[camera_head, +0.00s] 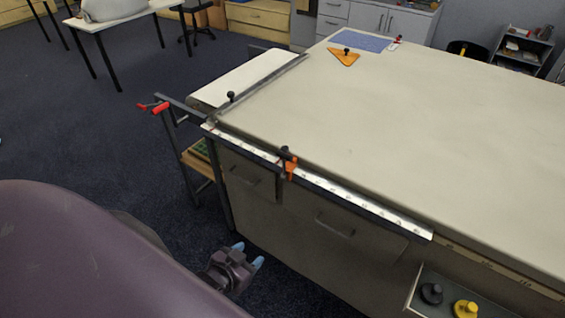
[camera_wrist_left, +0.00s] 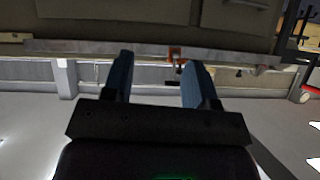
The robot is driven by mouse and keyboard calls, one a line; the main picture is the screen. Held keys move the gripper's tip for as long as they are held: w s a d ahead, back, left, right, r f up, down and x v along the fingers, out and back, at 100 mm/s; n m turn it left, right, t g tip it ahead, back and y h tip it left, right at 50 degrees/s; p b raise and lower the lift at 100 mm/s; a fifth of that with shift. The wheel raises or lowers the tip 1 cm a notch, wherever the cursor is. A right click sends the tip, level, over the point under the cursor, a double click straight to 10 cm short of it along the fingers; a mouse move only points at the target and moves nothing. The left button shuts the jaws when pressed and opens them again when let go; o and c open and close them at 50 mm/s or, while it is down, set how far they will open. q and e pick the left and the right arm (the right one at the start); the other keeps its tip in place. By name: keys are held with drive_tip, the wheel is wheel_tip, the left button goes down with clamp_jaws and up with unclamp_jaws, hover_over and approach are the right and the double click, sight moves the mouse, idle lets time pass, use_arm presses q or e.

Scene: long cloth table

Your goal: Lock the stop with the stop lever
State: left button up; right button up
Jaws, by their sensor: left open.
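The orange stop (camera_head: 291,172) sits on the ruled metal rail along the table's front edge. A dark stop lever (camera_head: 284,155) with a black knob is at it; whether it is locked I cannot tell. In the left wrist view the orange stop (camera_wrist_left: 174,53) shows beyond and between my fingers, with a small dark part beside it. My left gripper (camera_head: 249,255) is open and empty, with blue fingertips, low in front of the drawers and apart from the stop. It also shows in the left wrist view (camera_wrist_left: 159,64). My right gripper is not in view.
The ruled rail (camera_head: 380,209) sticks out along the cabinet front. A fence bar (camera_head: 262,88) with a black knob crosses the table's left end. Red-handled bars (camera_head: 160,107) jut out at the left corner. A black knob (camera_head: 431,293) and yellow knob (camera_head: 466,308) lie on a front shelf.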

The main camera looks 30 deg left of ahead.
use_arm(q)
drive_tip(key=shift+o, duration=0.6)
drive_tip(key=shift+w+r, duration=0.1)
drive_tip(key=o, duration=0.7)
drive_tip(key=shift+m+t, duration=0.3)
drive_tip(key=shift+t, duration=0.2)
drive_tip(key=w+r, duration=0.2)
drive_tip(key=w, duration=0.1)
drive_tip(key=w+r, duration=0.1)
drive_tip(key=w, duration=0.1)
drive_tip(key=shift+w+a, duration=0.1)
drive_tip(key=shift+a, duration=0.1)
drive_tip(key=shift+c, duration=0.2)
drive_tip(key=t, duration=0.4)
approach(283, 157)
drive_tip(key=w+f, duration=0.1)
drive_tip(key=w, duration=0.1)
drive_tip(key=shift+n+t, duration=0.6)
drive_tip(key=shift+h, duration=0.4)
drive_tip(key=w, duration=1)
drive_tip(key=shift+w+p, duration=0.3)
drive_tip(key=shift+p, duration=0.05)
drive_tip(key=c, duration=1.3)
